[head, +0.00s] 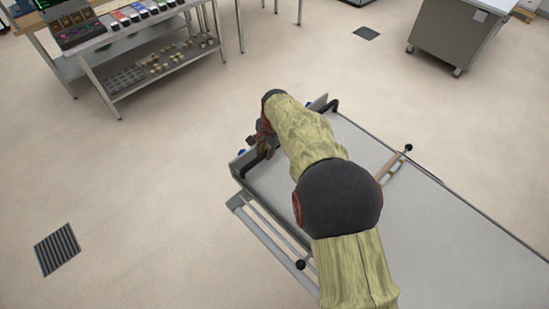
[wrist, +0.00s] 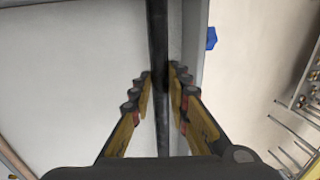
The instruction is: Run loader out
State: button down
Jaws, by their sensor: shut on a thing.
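The loader (head: 460,235) is a long grey flat bed on a metal frame, running from the lower right toward the middle of the head view. A black bar handle (head: 333,106) spans its near-middle end, and the handle also crosses the wrist view as a dark rod (wrist: 157,30). My gripper (wrist: 160,80) has its yellow and black fingers closed around this rod from both sides. In the head view my gripper (head: 264,140) is at the handle, mostly hidden behind my arm. The middle of the handle is also hidden there.
A wooden crossbar with black knobs (head: 394,171) lies across the bed. A steel bench with shelves (head: 150,75) stands upper left, a grey wheeled cabinet (head: 448,38) upper right. A floor drain (head: 57,249) lies lower left. Floor (head: 160,190) past the handle end is clear.

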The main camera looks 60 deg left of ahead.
jog(key=shift+s+a, duration=0.15)
jog(key=shift+a, duration=0.8)
jog(key=shift+a+r, duration=0.15)
jog(key=shift+a, duration=0.05)
jog(key=c, duration=1.7)
grip_release()
jog(key=shift+s+a, duration=0.1)
jog(key=shift+a, duration=0.05)
jog(key=r, duration=0.3)
jog(key=d+r, duration=0.1)
jog(key=r, duration=0.3)
jog(key=d+r, duration=0.1)
jog(key=r, duration=0.3)
jog(key=shift+w+d+r, duration=0.2)
jog(key=shift+w+r, duration=0.05)
jog(key=shift+w, duration=0.05)
